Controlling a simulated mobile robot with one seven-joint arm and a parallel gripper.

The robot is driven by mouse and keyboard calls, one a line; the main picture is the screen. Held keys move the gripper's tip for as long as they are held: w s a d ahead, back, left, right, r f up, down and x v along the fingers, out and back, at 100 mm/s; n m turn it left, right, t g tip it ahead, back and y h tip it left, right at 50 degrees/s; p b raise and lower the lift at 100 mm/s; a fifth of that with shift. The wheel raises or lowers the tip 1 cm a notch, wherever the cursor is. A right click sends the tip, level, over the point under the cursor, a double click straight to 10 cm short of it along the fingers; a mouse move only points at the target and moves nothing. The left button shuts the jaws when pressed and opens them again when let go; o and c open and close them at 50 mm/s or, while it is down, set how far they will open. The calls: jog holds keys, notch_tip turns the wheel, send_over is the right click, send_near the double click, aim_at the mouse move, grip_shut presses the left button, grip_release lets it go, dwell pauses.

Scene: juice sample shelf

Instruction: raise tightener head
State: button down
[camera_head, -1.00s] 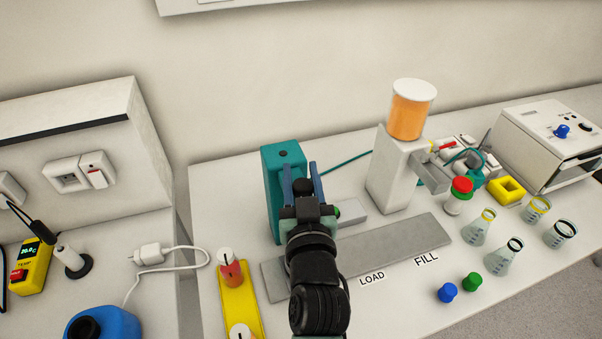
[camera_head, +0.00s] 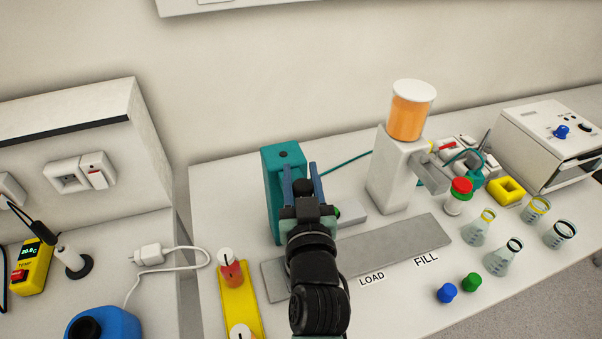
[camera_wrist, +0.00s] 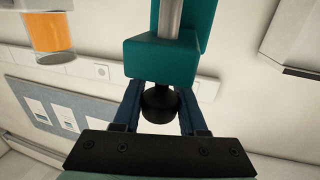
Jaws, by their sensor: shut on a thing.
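The teal tightener column (camera_head: 283,165) stands at the back of the bench, left of the middle. In the wrist view, its teal head (camera_wrist: 160,58) hangs on a grey rod (camera_wrist: 170,18), with a black knob (camera_wrist: 159,104) just below it. My gripper (camera_head: 302,175) is beside the column, with one blue finger on each side of the black knob. The wrist view also shows my gripper (camera_wrist: 162,95) shut on this knob. My arm hides the lower front of the tightener in the head view.
A grey track (camera_head: 400,244) marked LOAD and FILL runs to the right. The filler (camera_head: 398,170) with an orange juice tank (camera_head: 410,118) stands right of the tightener. A yellow rack (camera_head: 240,300) with red sample bottles is at left front. Several flasks (camera_head: 478,228) stand at right.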

jog(key=shift+r+p, duration=0.6)
jog(key=shift+r, duration=1.2)
jog(key=shift+c, duration=2.3)
grip_release()
jog(key=shift+f, duration=0.15)
jog(key=shift+s+f, duration=0.15)
jog(key=shift+s, duration=0.3)
jog(key=s+d+b, duration=0.1)
jog(key=s+b, duration=0.3)
jog(key=s, duration=0.8)
jog(key=shift+b, duration=0.3)
jog(key=shift+d, duration=0.1)
